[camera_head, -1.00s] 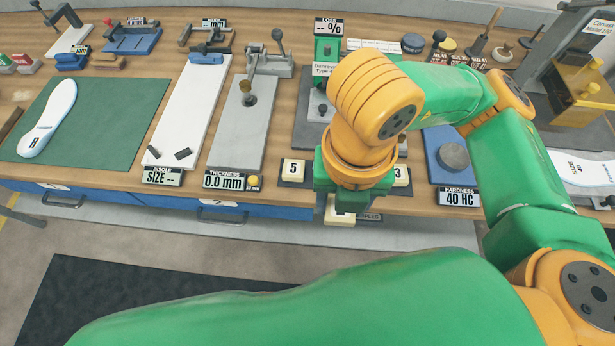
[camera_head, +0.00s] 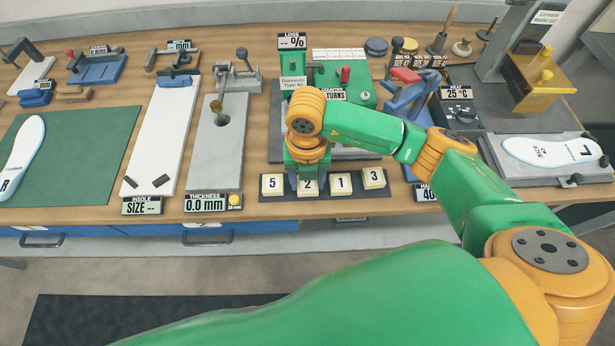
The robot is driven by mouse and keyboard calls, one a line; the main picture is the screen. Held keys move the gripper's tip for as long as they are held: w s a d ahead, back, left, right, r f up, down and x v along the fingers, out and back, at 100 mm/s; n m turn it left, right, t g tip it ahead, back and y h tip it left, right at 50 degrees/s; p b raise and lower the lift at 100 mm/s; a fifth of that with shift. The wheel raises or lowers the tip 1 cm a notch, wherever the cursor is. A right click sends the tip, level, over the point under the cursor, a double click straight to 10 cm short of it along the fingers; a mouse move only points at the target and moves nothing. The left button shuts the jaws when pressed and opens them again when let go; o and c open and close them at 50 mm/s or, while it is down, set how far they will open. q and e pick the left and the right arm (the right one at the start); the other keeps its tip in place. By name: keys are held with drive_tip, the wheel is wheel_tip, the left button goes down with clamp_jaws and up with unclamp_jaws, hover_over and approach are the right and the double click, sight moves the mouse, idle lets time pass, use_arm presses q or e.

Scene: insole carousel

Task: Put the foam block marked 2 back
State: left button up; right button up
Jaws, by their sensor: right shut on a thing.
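The foam block marked 2 (camera_head: 308,188) is pale cream with a black digit. It is in the row between the block marked 5 (camera_head: 272,185) and the block marked 1 (camera_head: 341,183). My right gripper (camera_head: 307,180) points down and is shut on block 2 from above. The gripper partly covers its back edge. I cannot tell whether the block rests on the dark tray (camera_head: 353,193) or hangs just above it. The block marked 3 (camera_head: 374,178) sits at the right end of the tray. My left gripper is not in view.
The thickness gauge (camera_head: 217,150) with its display stands to the left. The green tester (camera_head: 295,75) with its grey base is right behind the blocks. The blue hardness tester (camera_head: 413,95) is at the right. The table's front edge runs just before the tray.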

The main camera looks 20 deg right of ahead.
sight(307, 184)
drive_tip(key=o, duration=1.3)
drive_tip(key=shift+f, duration=0.1)
drive_tip(key=shift+r, duration=0.5)
wheel_tip(307, 184, up, 11)
drive_tip(key=shift+r+b, duration=0.2)
drive_tip(key=shift+b, duration=0.1)
drive_tip(key=shift+f, duration=0.1)
